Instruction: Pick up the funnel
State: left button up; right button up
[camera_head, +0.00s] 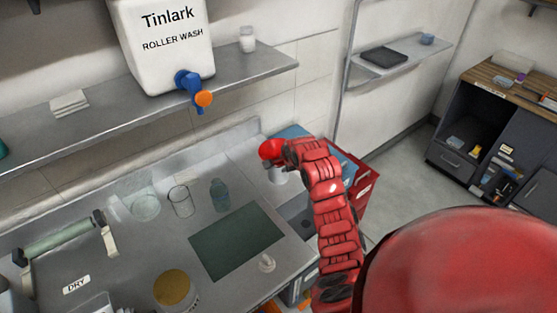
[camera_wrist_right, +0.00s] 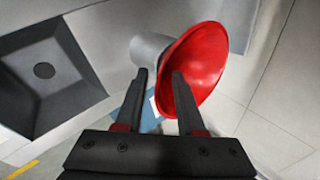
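The red funnel (camera_head: 270,148) sits at the right end of the steel counter, on top of a pale grey cylindrical holder (camera_head: 277,175). In the right wrist view the funnel's wide red mouth (camera_wrist_right: 208,58) is large and close, with the grey holder (camera_wrist_right: 150,48) beside it. My right gripper (camera_head: 287,158) is at the funnel. In its wrist view the fingers (camera_wrist_right: 160,85) are apart, and the right finger overlaps the red cone. The red rim shows in the gap; I cannot tell whether the fingers touch it. My left gripper is not in view.
A dark sink (camera_wrist_right: 48,72) lies beside the holder. On the counter are a green mat (camera_head: 237,243), a bottle (camera_head: 220,194), a glass beaker (camera_head: 182,201) and a small pale piece (camera_head: 267,262). A shelf (camera_head: 115,105) with a white tank (camera_head: 163,45) overhangs the back.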

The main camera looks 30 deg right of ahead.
grip_shut()
